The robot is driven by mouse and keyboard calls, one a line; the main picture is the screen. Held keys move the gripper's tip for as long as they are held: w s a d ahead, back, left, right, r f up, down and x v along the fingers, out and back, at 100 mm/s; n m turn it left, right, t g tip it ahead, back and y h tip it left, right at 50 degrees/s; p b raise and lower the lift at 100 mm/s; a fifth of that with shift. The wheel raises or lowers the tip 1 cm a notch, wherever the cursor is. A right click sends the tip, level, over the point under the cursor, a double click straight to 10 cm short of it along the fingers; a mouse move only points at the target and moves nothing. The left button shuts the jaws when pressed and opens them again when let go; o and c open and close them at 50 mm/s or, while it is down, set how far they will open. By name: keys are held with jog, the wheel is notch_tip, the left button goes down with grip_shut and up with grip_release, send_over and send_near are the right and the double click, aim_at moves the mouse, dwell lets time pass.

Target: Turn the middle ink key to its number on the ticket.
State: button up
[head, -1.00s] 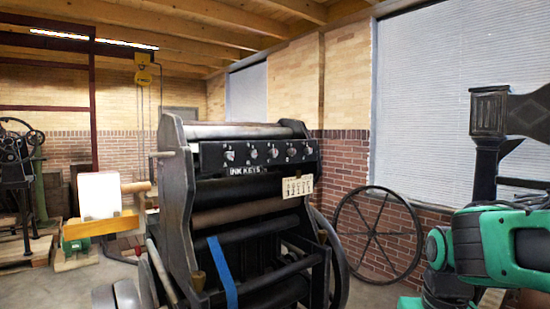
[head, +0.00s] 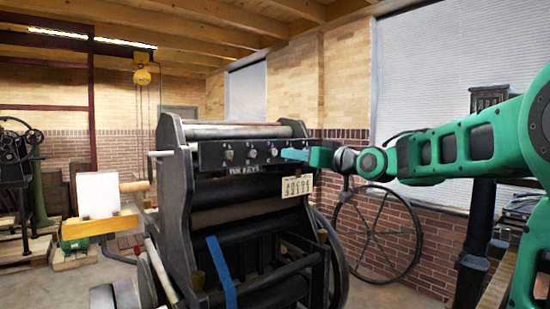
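The middle ink key (head: 273,151) is a small pale knob in the row on the dark panel across the press (head: 222,157). Its exact setting is too small to read. The ticket (head: 297,186) is a pale card below the panel's right end. It has a row of letters, seemingly A to E, over a row of digits too blurred to read surely. My gripper (head: 290,154) reaches in from the right, its tip just right of the middle key. I cannot tell whether it touches the key or whether its fingers are apart. It hides the keys on the right.
Two more keys show left of the middle one, above the INK KEYS label (head: 245,169). A blue strap (head: 222,272) hangs on the press front. A large spoked wheel (head: 378,232) stands right of the press, behind my arm. Open floor lies at the left.

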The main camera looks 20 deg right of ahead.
aim_at(275, 153)
jog(key=x, duration=1)
jog(key=shift+f, duration=0.15)
grip_shut()
